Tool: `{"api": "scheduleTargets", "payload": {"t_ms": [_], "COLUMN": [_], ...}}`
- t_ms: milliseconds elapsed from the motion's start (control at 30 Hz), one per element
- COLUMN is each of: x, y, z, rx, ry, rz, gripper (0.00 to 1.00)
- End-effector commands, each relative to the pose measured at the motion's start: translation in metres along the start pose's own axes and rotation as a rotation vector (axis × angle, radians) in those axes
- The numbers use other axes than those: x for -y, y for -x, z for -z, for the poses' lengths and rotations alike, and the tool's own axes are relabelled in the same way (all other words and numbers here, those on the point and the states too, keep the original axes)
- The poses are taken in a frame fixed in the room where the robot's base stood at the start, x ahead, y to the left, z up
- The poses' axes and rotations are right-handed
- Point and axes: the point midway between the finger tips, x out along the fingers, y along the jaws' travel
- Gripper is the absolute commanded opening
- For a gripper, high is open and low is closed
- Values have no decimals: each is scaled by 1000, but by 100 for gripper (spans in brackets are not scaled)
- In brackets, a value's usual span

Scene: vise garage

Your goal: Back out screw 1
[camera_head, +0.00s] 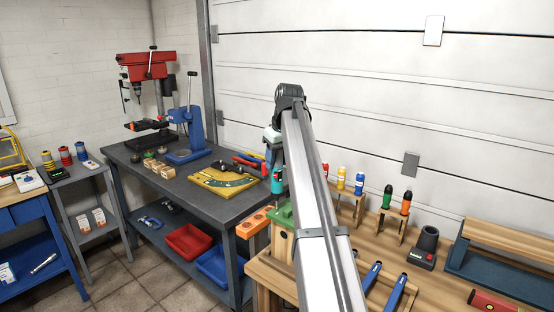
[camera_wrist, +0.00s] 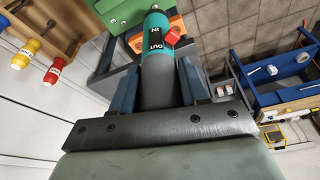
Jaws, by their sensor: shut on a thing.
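My gripper (camera_wrist: 157,85) is shut on a teal powered driver (camera_wrist: 158,48) with a grey lower body, a red switch and an OUT/IN label. In the head view the driver (camera_head: 277,184) hangs below my wrist, just left of my arm. An orange bar (camera_head: 253,222) with dark spots on top sits below it at the bench's left end, beside a green part (camera_head: 282,216). In the wrist view the orange bar (camera_wrist: 178,27) is partly hidden behind the driver. Screw 1 and the driver's tip cannot be made out, so contact cannot be told.
A rack with red, yellow and blue handles (camera_head: 341,178) stands right of my arm, with green and orange handles (camera_head: 388,196) beyond. The dark workbench (camera_head: 170,187) at left carries a yellow board (camera_head: 222,181) and a drill press (camera_head: 145,85).

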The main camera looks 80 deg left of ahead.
Motion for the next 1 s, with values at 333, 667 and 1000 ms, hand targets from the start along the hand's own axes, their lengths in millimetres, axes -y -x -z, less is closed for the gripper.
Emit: {"api": "scheduleTargets", "payload": {"t_ms": [333,667,1000], "x": [0,0,0], "y": [-3,0,21], "z": [-2,-1,6], "rx": [8,7,4], "ry": [-1,-1,0], "rz": [2,2,1], "gripper": [13,13,13]}}
